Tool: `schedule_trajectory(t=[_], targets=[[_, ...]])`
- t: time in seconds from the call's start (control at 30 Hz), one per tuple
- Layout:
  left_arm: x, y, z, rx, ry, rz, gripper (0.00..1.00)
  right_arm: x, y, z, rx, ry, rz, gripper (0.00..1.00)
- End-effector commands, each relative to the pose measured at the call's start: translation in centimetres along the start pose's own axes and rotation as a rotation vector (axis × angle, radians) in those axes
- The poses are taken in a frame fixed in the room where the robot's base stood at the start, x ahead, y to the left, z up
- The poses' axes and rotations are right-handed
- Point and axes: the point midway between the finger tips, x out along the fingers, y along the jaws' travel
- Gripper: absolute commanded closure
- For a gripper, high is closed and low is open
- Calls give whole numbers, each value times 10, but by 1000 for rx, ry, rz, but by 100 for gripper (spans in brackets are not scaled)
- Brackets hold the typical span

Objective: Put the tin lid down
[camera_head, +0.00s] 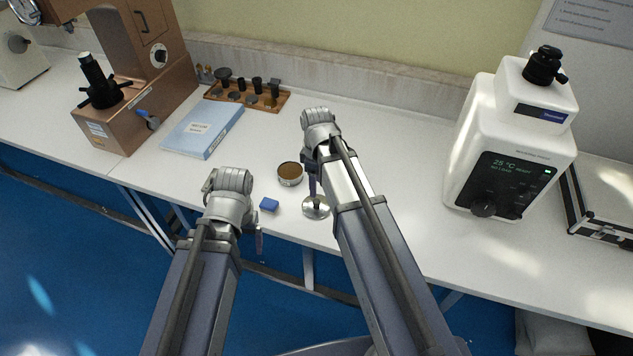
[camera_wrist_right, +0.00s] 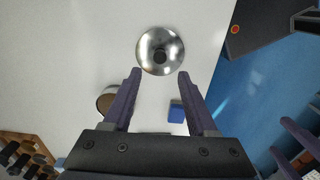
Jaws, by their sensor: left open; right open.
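The tin lid (camera_head: 316,207) is a shiny round metal disc with a dark knob at its centre. It lies on the white bench near the front edge, and it also shows in the right wrist view (camera_wrist_right: 160,51). My right gripper (camera_head: 312,189) is above the bench beside the lid. In the right wrist view its fingers (camera_wrist_right: 158,86) are apart and empty, with the lid just beyond the tips. The open round tin (camera_head: 290,174) with brown contents stands left of and behind the lid. My left gripper (camera_head: 259,243) is open near the bench's front edge, partly hidden by its wrist.
A small blue block (camera_head: 269,205) lies left of the lid. A blue-and-white book (camera_head: 203,130) and a wooden rack (camera_head: 247,96) of dark parts are further back. A white tester (camera_head: 512,140) stands at the right, a brown machine (camera_head: 137,75) at the left. The bench between is clear.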

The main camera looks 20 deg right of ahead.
Motion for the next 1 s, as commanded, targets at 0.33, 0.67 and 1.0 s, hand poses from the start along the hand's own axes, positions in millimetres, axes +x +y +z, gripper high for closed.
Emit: schedule_trajectory(t=[0.33,0.67,1.0], targets=[[-47,-4,3,0,0,0,12,-48,0,0,0,0,0,42],[-47,-4,3,0,0,0,12,-47,-41,-6,104,-19,2,42],[-47,-4,3,0,0,0,12,-48,-161,-7,547,-80,56,42]])
